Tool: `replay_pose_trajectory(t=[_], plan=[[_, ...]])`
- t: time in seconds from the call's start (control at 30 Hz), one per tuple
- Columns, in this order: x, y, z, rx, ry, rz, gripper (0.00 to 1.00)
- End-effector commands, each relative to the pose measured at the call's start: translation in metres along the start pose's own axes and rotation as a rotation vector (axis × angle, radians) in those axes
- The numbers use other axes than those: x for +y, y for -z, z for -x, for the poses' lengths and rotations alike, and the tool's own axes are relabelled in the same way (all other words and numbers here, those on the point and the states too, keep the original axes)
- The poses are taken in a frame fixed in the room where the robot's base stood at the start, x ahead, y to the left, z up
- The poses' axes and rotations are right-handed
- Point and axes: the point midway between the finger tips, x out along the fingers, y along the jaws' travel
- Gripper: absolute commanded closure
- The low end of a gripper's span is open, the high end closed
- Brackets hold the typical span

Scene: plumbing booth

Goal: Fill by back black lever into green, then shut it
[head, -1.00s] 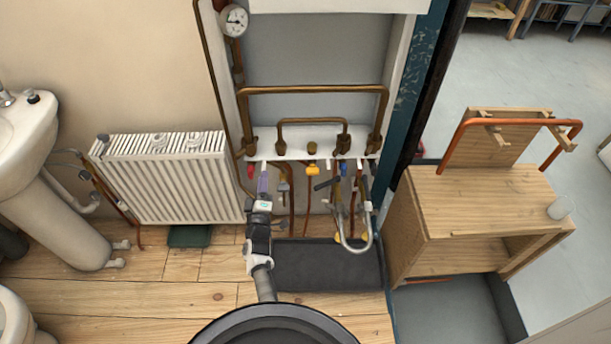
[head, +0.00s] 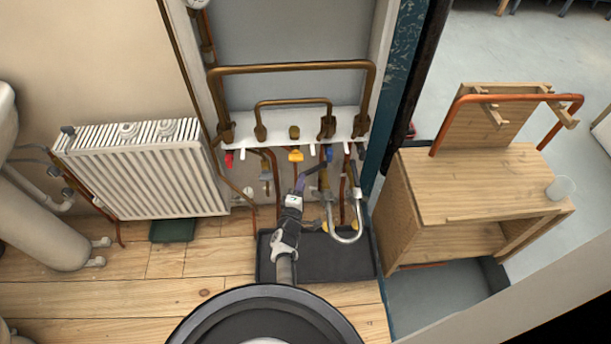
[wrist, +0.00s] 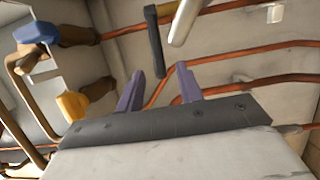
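My gripper (head: 300,184) is in front of the pipework below the white manifold board. In the wrist view its two purple fingers (wrist: 160,84) stand apart with nothing between them. A black lever (wrist: 155,42) hangs just beyond and above the fingertips in that view, apart from them. A pale grey tube (wrist: 184,22) is right beside the lever. In the head view the lever is hard to make out behind my gripper. A dark green box (head: 172,230) lies on the floor under the radiator; I cannot tell whether it is the green of the task.
A yellow valve handle (head: 296,155) and blue handle (wrist: 36,30) are close by. A radiator (head: 140,170) is left, a wooden bench (head: 475,200) right. Copper pipes run behind.

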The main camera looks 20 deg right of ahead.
Motion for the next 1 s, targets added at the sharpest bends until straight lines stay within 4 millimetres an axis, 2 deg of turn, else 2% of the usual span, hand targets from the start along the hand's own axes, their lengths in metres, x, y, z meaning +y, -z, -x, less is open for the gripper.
replay_pose_trajectory(t=[0.03, 0.2, 0.4, 0.6, 0.87, 1.0], plan=[[-0.005, -0.001, -0.01, -0.002, -0.004, -0.003, 0.64], [-0.005, -0.001, -0.035, -0.002, -0.004, -0.002, 0.64], [-0.003, 0.0, -0.056, -0.001, -0.001, -0.002, 0.64], [0.0, 0.0, -0.065, 0.0, -0.001, 0.0, 0.64], [0.001, 0.0, -0.065, 0.0, -0.001, 0.0, 0.64], [0.001, 0.0, -0.065, 0.001, -0.001, 0.0, 0.81]])
